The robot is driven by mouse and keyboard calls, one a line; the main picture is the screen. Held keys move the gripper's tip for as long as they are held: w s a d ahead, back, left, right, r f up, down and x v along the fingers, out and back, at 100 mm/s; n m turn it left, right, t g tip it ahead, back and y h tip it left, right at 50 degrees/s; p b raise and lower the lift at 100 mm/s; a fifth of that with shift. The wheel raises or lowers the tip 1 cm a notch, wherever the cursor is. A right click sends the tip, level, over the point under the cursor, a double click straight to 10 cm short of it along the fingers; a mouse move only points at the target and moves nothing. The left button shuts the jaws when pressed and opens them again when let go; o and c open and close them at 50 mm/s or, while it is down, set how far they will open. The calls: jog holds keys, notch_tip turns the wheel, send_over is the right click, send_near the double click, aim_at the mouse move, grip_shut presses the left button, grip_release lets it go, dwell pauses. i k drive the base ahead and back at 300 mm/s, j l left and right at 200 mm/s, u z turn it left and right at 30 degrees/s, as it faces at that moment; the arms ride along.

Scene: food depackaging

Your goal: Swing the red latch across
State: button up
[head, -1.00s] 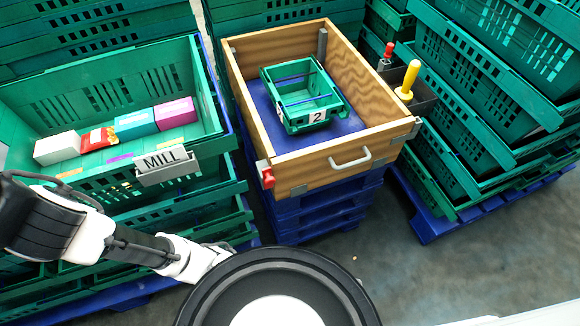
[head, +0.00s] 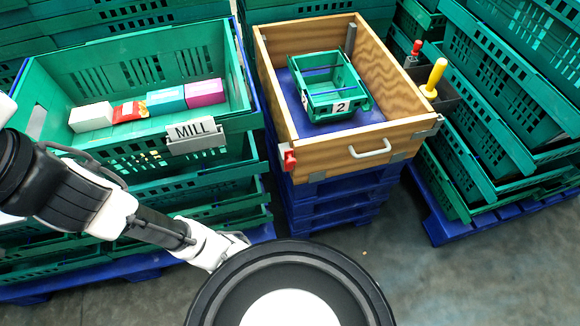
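The red latch (head: 289,159) sits on the front left corner of the wooden box (head: 345,158). A pale handle (head: 371,149) is on the box's front panel. My gripper (head: 240,240) is at the end of my white and black arm, low in the picture, below and left of the latch and clearly apart from it. Its fingers are small and partly hidden behind the black round part of my body, so I cannot tell whether it is open or shut.
A small green crate (head: 340,106) marked 2 stands inside the wooden box. At left, a green crate (head: 100,150) marked MILL holds several packages. Stacked green crates (head: 500,130) stand at right. A yellow-handled tool (head: 434,77) is beside the box. Floor (head: 400,245) in front is clear.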

aim_at(290, 162)
jog(key=k+j+z, duration=0.3)
jog(key=k, duration=0.25)
jog(key=k+j+z, duration=0.1)
jog(key=k+z, duration=0.2)
jog(key=k, duration=0.25)
